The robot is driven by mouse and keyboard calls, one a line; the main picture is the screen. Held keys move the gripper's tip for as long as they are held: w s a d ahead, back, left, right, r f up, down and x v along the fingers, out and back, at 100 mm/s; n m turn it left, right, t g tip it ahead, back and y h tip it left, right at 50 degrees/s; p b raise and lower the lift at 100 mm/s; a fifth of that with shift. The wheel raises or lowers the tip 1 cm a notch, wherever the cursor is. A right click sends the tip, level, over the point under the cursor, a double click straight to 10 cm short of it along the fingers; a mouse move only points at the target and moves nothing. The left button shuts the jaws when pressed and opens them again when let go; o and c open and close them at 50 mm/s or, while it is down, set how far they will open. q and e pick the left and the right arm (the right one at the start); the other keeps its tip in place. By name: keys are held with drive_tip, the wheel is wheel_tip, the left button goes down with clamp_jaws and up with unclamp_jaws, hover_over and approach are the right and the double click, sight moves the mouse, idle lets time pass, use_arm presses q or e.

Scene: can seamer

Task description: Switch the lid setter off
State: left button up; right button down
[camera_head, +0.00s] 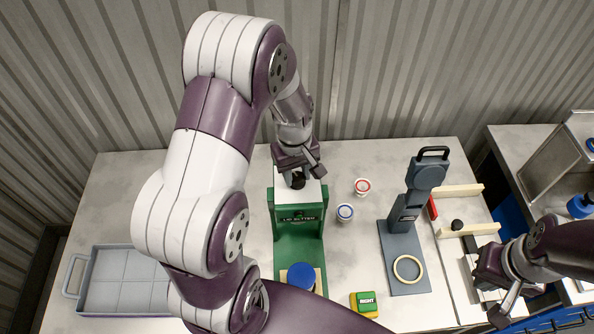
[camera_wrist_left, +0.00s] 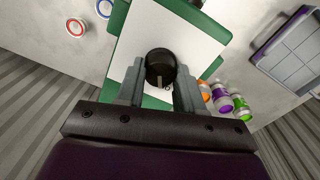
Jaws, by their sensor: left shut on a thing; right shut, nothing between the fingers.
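The lid setter (camera_head: 298,245) is a green machine with a white top and a "LID SETTER" label, standing mid-table. A black round knob (camera_wrist_left: 160,66) with a light mark sits on its white top (camera_wrist_left: 128,62). My left gripper (camera_head: 298,178) is above the top, its two fingers on either side of the knob, shut on it. The fingers also show in the left wrist view (camera_wrist_left: 160,88). Part of the knob is hidden by the gripper in the head view. My right gripper (camera_head: 499,310) is shut and empty at the lower right.
A dark grey seamer (camera_head: 412,200) with a ring on its base stands right of the lid setter. A yellow-green "RIGHT" block (camera_head: 364,303) is at the front. A grey tray (camera_head: 112,255) is at left. Several coloured containers (camera_wrist_left: 222,102) stand beside the setter.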

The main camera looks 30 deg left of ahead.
sight(295, 176)
use_arm(q)
drive_tip(key=shift+w, duration=0.1)
idle(0.3)
drive_tip(key=o, duration=0.9)
drive_tip(key=shift+o, duration=0.7)
drive_tip(key=shift+a, duration=0.1)
wheel_tip(295, 176, up, 13)
drive_tip(key=b, duration=0.2)
drive_tip(key=shift+a+f, duration=0.15)
drive_tip(key=shift+a, duration=0.05)
drive_tip(key=shift+s, duration=0.2)
